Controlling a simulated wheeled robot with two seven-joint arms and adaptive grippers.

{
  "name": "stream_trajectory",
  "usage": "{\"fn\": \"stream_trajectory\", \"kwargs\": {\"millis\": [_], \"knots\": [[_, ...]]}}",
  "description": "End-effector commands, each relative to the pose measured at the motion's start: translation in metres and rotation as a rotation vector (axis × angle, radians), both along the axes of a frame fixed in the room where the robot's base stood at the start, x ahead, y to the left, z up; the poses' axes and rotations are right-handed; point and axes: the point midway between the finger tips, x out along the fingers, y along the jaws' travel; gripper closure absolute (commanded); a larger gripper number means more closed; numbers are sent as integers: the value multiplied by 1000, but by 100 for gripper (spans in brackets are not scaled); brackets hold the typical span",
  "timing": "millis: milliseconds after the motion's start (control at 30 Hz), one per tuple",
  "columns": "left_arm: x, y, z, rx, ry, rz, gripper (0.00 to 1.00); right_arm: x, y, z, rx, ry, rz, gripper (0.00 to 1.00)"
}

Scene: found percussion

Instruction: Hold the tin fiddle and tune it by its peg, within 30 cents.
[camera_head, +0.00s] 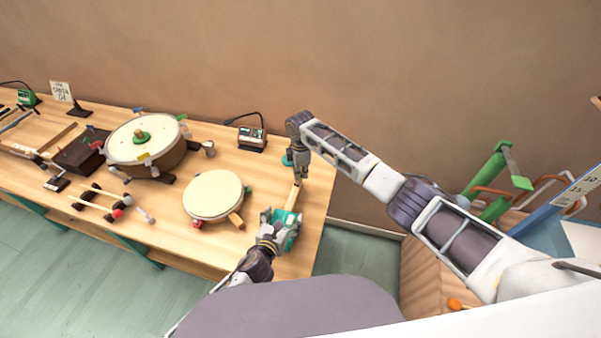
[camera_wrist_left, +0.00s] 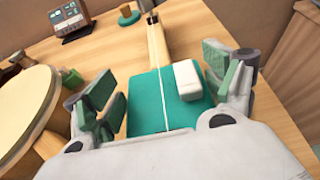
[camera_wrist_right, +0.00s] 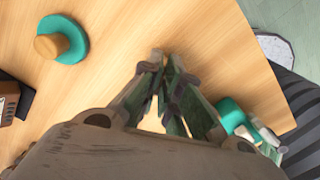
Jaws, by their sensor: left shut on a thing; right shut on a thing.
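The tin fiddle lies near the table's right end, with a teal tin body (camera_wrist_left: 148,98), a pale wooden neck (camera_head: 293,198), one white string and a white block (camera_wrist_left: 187,78) on the body. My left gripper (camera_head: 274,226) is around the body, its fingers spread to either side and shut on it; it also shows in the left wrist view (camera_wrist_left: 155,90). My right gripper (camera_head: 298,178) points down at the far end of the neck. In the right wrist view its fingers (camera_wrist_right: 163,62) are nearly together on something at that end. They hide the peg.
A box with a display (camera_head: 252,138) stands at the back. A teal disc with a wooden knob (camera_wrist_right: 60,40) sits near the right gripper. A pale drum (camera_head: 212,194) and a larger drum (camera_head: 145,140) stand to the left. The table edge is close on the right.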

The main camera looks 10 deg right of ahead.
Motion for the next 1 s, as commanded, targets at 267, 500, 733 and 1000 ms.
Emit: {"fn": "stream_trajectory", "kwargs": {"millis": [267, 500, 733, 1000], "knots": [[-1, 0, -1, 0, 1, 0, 49, -1, 1, 0, 2, -1, -157, 100], [-1, 0, -1, 1, 2, 0, 49, -2, 0, 0, 2, 0, -291, 100], [-1, 0, -1, 1, 2, 0, 49, -2, 1, 1, 2, -2, -374, 100], [-1, 0, -1, 0, 2, -1, 49, -2, 1, 1, 2, -3, -380, 100]]}}
